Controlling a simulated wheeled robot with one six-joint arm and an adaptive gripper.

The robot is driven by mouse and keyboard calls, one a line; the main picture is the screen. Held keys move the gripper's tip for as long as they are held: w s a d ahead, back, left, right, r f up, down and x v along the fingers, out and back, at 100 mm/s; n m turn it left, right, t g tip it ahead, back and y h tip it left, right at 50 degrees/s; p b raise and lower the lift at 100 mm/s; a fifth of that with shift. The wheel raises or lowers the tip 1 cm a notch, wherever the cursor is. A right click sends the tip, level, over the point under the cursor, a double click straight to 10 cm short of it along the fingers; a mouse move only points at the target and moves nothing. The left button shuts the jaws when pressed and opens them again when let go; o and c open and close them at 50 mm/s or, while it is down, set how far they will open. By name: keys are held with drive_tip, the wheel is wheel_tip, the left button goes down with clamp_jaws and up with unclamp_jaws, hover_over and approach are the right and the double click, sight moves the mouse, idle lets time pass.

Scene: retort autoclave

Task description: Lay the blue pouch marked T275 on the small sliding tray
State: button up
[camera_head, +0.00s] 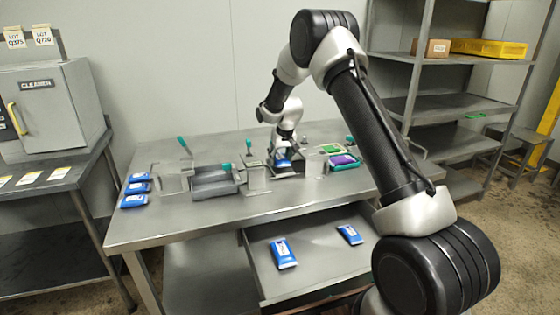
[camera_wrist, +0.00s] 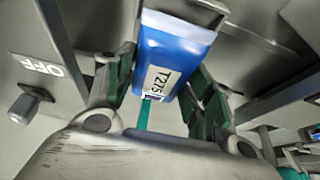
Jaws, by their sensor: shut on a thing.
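The blue pouch marked T275 (camera_wrist: 175,50) is between the green-padded fingers of my gripper (camera_wrist: 163,88) in the wrist view, its white label facing the camera. In the head view my gripper (camera_head: 285,160) holds the pouch above the back middle of the steel table; it looks small and partly hidden there. A dark grey tray (camera_head: 213,188) sits left of my gripper on the table; I cannot tell for sure if it is the small sliding tray.
Several blue pouches (camera_head: 137,188) lie at the table's left edge. An open drawer (camera_head: 318,291) below the table front holds two more. Clear guards (camera_head: 256,178) and green-handled levers (camera_head: 184,145) stand near the dark tray. A tray with green and purple items (camera_head: 343,160) lies to the right.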

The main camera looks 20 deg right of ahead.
drive_tip(key=shift+f, duration=0.75)
drive_tip(key=shift+f, duration=0.1)
drive_tip(key=o, duration=1.1)
